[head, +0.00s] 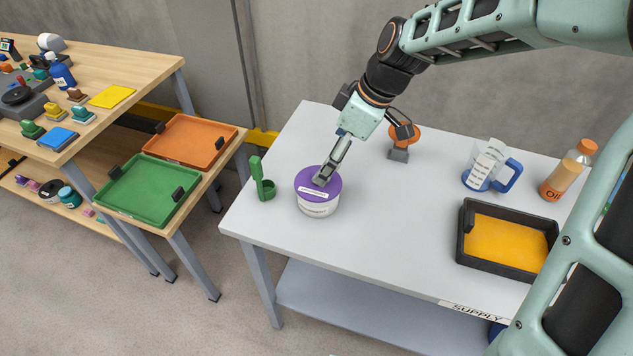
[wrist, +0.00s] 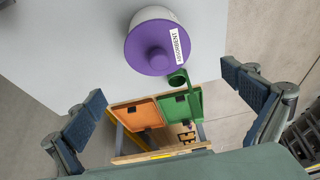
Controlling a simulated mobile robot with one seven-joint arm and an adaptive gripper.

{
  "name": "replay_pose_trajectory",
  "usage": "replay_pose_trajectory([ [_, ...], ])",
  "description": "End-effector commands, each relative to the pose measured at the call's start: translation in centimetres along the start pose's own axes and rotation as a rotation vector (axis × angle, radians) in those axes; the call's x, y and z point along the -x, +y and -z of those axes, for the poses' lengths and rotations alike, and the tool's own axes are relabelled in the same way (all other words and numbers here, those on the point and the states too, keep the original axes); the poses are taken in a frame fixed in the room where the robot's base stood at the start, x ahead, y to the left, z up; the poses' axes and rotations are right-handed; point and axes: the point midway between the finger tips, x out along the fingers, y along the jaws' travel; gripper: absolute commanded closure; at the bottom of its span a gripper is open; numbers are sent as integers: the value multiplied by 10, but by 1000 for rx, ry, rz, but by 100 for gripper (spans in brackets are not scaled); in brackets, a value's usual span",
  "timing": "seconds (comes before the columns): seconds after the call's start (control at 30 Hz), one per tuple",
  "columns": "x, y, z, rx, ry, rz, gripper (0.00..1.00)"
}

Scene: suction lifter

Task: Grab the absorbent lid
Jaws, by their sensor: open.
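The absorbent lid is a purple disc with a round knob and a white label. It sits on a white tub (head: 318,208) on the grey table. The lid (head: 304,178) is partly covered by my fingers in the head view, and its knob is hidden there. In the wrist view the lid (wrist: 158,48) is fully visible, upper middle, with its knob facing the camera. My gripper (head: 322,180) is open and empty. In the wrist view my gripper (wrist: 164,84) has its two fingers wide apart, with the lid beyond them. I see no contact.
A green holder (head: 262,180) stands close left of the tub. An orange-topped stand (head: 402,142), a measuring jug (head: 490,166), an oil bottle (head: 568,172) and a black tray (head: 507,266) of orange material are to the right. The table's front middle is clear.

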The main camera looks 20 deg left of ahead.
Motion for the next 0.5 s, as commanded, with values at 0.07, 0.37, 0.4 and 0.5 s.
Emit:
replay_pose_trajectory([
  [0.07, -14, -1, 0, 1, 0, 4, 0],
  [0.37, -40, -1, -1, -1, -1, 3, 0],
  [0.4, -47, -2, -1, 0, -1, 4, 0],
  [0.5, -63, -2, -2, 0, -1, 4, 0],
])
